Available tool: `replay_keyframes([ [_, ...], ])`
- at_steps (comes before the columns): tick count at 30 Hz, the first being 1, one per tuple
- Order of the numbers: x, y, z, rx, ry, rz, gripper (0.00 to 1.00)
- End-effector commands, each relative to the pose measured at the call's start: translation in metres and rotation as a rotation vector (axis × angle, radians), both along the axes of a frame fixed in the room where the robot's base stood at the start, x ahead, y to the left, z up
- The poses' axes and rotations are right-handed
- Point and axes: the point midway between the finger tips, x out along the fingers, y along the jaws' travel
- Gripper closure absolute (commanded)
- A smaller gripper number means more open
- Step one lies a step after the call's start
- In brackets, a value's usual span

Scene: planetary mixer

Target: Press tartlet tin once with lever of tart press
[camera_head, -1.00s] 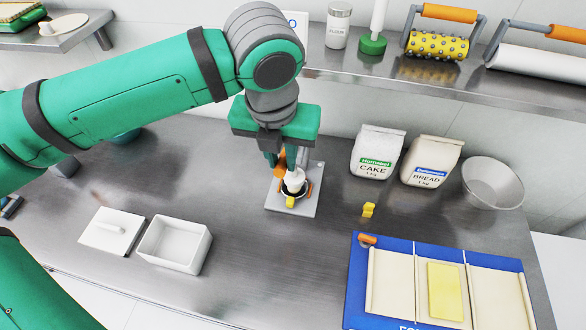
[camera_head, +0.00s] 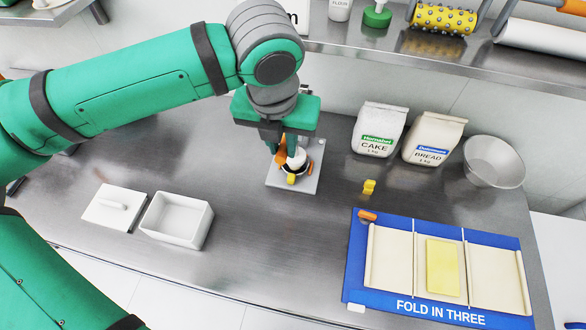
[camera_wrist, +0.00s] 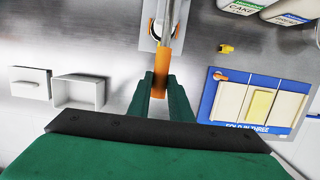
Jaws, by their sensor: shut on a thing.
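The tart press stands mid-counter on a pale grey base plate (camera_head: 310,178); it also shows in the wrist view (camera_wrist: 147,38). My gripper (camera_head: 279,150) is above the press. In the wrist view its fingers (camera_wrist: 162,88) are shut on the orange grip of the lever (camera_wrist: 162,68). The orange lever also shows in the head view (camera_head: 281,157). A white rounded part (camera_head: 297,158) of the press sits over a dark ring. The tartlet tin cannot be made out clearly, as the press and my gripper cover that spot.
A small yellow piece (camera_head: 369,186) lies right of the press. Two flour bags (camera_head: 379,130) and a metal bowl (camera_head: 493,162) stand behind right. A blue folding mat (camera_head: 355,262) is front right. A white box (camera_head: 177,221) and its lid (camera_head: 104,213) are left. A shelf (camera_head: 340,48) runs behind.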

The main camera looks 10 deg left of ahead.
Motion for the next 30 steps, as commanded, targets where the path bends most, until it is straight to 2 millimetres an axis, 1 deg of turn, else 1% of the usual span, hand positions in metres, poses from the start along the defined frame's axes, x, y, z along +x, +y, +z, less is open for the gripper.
replay_keyframes([
  [9, -0.006, 0.002, -0.02, 0.001, 0.008, 0.003, 1.0],
  [12, -0.007, 0.002, -0.024, 0.0, 0.007, 0.003, 1.0],
  [25, -0.007, 0.002, -0.025, 0.0, 0.007, 0.004, 1.0],
  [30, -0.007, 0.002, -0.03, 0.0, 0.007, 0.005, 1.0],
])
